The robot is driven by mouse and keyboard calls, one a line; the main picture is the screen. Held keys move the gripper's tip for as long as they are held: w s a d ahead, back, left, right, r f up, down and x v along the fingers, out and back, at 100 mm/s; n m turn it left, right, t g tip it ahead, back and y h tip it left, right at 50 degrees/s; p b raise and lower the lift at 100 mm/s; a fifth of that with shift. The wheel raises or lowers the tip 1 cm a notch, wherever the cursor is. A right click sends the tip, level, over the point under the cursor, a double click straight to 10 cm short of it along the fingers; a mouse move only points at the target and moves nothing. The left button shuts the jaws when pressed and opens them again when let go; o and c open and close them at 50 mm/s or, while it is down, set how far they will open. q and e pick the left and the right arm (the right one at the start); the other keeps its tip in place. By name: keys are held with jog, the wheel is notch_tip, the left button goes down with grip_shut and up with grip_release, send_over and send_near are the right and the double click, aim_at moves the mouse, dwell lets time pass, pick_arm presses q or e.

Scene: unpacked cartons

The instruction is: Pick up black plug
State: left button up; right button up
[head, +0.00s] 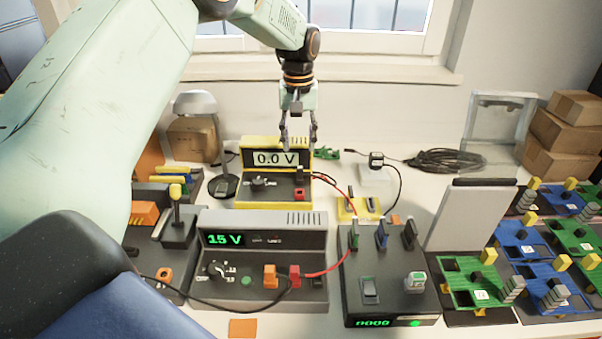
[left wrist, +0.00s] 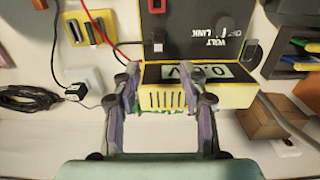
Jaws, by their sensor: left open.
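My left gripper (head: 300,138) hangs open and empty, fingers down, over the yellow-and-black voltmeter (head: 242,191), which reads 0.0 V. In the left wrist view the open fingers (left wrist: 160,82) straddle part of the voltmeter's vented yellow back edge (left wrist: 211,99). A small black plug (head: 301,176) stands on the voltmeter's right side, above a red plug (head: 299,193); it also shows in the left wrist view (left wrist: 157,40), beyond the fingers. Another black plug with a cable (head: 376,159) sits on a white block (head: 374,177) to the right. My right gripper is not in view.
A 15 V power supply (head: 210,270) and a dark switch box (head: 385,285) stand in front. Coiled black cable (head: 447,160) lies behind on the right. Green and blue boards (head: 545,270) crowd the right side. Red wires run near the voltmeter.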

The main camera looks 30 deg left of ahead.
aim_at(300, 167)
pick_arm(q)
jog(key=f, duration=0.3)
jog(key=shift+w+d+f, duration=0.1)
jog(key=shift+d+f, duration=0.05)
jog(key=shift+d, duration=0.1)
jog(key=f, duration=0.2)
jog(key=f+b, duration=0.1)
jog(key=f, duration=0.1)
jog(key=shift+s+f, duration=0.1)
jog(key=shift+s, duration=0.3)
jog(key=shift+w+d+f, duration=0.1)
jog(key=shift+w+f, duration=0.1)
jog(key=shift+f, duration=0.05)
jog(key=shift+s+r, duration=0.1)
jog(key=shift+s, duration=0.1)
jog(key=c, duration=0.5)
grip_shut()
